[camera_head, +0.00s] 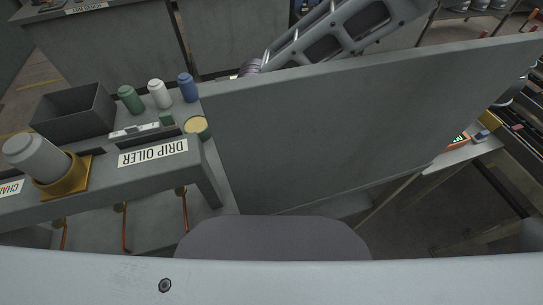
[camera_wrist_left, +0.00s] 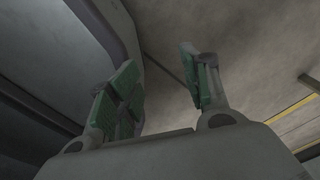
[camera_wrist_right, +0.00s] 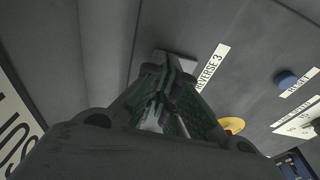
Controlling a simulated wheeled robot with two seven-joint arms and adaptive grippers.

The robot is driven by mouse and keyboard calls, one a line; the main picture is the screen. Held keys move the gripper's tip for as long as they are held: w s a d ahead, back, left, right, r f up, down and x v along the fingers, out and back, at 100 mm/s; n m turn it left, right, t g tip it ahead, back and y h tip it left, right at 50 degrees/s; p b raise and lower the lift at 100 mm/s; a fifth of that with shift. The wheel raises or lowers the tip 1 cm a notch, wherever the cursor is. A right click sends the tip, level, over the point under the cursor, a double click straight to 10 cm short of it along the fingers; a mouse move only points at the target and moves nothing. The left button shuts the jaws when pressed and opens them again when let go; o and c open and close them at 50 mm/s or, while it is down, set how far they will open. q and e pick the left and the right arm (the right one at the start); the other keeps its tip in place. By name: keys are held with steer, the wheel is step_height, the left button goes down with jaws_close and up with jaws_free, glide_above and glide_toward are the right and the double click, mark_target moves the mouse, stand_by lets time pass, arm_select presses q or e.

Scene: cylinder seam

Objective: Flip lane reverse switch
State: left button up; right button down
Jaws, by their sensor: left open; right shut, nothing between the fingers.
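In the right wrist view my right gripper (camera_wrist_right: 163,75) is shut and empty, its fingertips close to a grey panel (camera_wrist_right: 235,62). Just beyond the tips is a light grey plate (camera_wrist_right: 178,62), partly covered by the fingers, beside a white label (camera_wrist_right: 213,68) reading "REVERSE 3". The fingers hide any switch lever there, and I cannot tell whether they touch it. In the left wrist view my left gripper (camera_wrist_left: 160,68) is open and empty, above bare floor. Neither gripper shows in the head view.
A blue button (camera_wrist_right: 284,78) labelled RESET and a yellow button (camera_wrist_right: 233,125) are right of the right gripper. In the head view a large grey panel (camera_head: 350,125) stands upright in the middle. A drip oiler bench (camera_head: 165,175) with bottles and a bin is at left.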

arm_select(q)
steer(key=shift+a+f+b, duration=0.4)
steer(key=shift+a, duration=0.05)
arm_select(e)
steer(key=shift+f, duration=0.5)
arm_select(q)
steer(key=shift+d+f, duration=0.2)
arm_select(e)
steer(key=shift+a+f, duration=0.1)
steer(key=shift+f, duration=0.05)
arm_select(q)
steer(key=shift+r, duration=0.1)
steer(key=shift+d+r, duration=0.1)
arm_select(e)
steer(key=shift+r, duration=0.2)
steer(key=shift+r+p, duration=0.65)
steer(key=shift+r, duration=0.35)
arm_select(q)
steer(key=shift+r+p, duration=1.25)
steer(key=shift+r, duration=0.6)
arm_select(e)
steer(key=shift+r, duration=2.35)
